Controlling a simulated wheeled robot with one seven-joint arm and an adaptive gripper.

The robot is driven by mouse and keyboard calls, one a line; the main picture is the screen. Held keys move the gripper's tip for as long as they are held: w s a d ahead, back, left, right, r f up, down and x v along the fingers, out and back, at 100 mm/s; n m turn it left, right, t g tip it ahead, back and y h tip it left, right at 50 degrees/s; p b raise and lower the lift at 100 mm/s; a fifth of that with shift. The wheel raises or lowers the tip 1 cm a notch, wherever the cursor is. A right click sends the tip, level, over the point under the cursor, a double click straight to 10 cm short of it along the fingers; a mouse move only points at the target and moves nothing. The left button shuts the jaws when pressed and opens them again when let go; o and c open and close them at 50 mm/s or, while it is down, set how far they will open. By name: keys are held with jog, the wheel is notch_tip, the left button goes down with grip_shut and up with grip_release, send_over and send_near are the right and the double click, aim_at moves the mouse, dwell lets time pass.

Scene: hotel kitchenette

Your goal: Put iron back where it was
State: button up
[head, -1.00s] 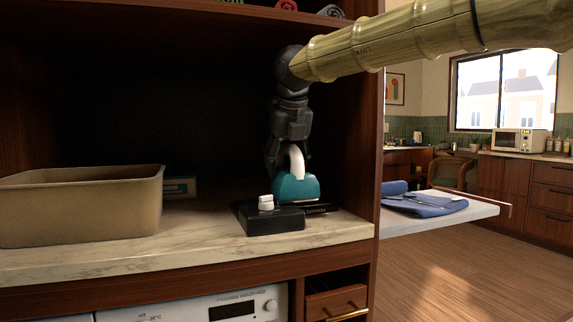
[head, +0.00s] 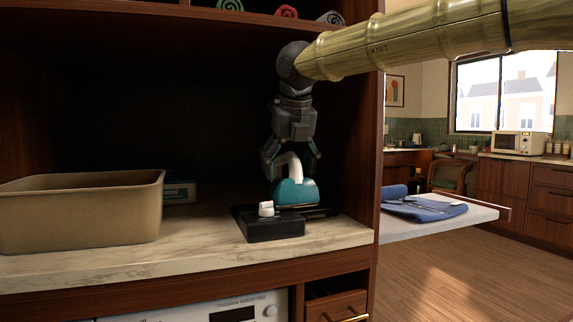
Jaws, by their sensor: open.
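The teal iron (head: 297,193) with a white handle rests at the back of a black base (head: 268,224) on the marble counter inside the wooden niche. A small white piece (head: 266,209) sits on the front of the base. My gripper (head: 290,165) points down from above with its fingers spread on either side of the iron's white handle. It is open, and the fingertips partly overlap the iron in the picture. The iron's far side and its exact contact with the base are hidden.
A tan bin (head: 80,212) stands on the counter at left, with a dark green box (head: 180,189) behind it. A shelf with rolled towels (head: 286,11) is above. The niche's right wall (head: 365,150) is close to my arm. A board with blue cloth (head: 425,207) lies beyond.

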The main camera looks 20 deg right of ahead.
jog(key=shift+s+a+f, duration=0.1)
jog(key=shift+s+a, duration=0.1)
jog(key=shift+s, duration=1.05)
jog(key=shift+s+a+p, duration=0.2)
jog(key=shift+s+p, duration=0.15)
jog(key=shift+s, duration=1.45)
jog(key=shift+s+a+p, duration=0.15)
jog(key=shift+s+p, duration=0.15)
jog(key=shift+s, duration=1.45)
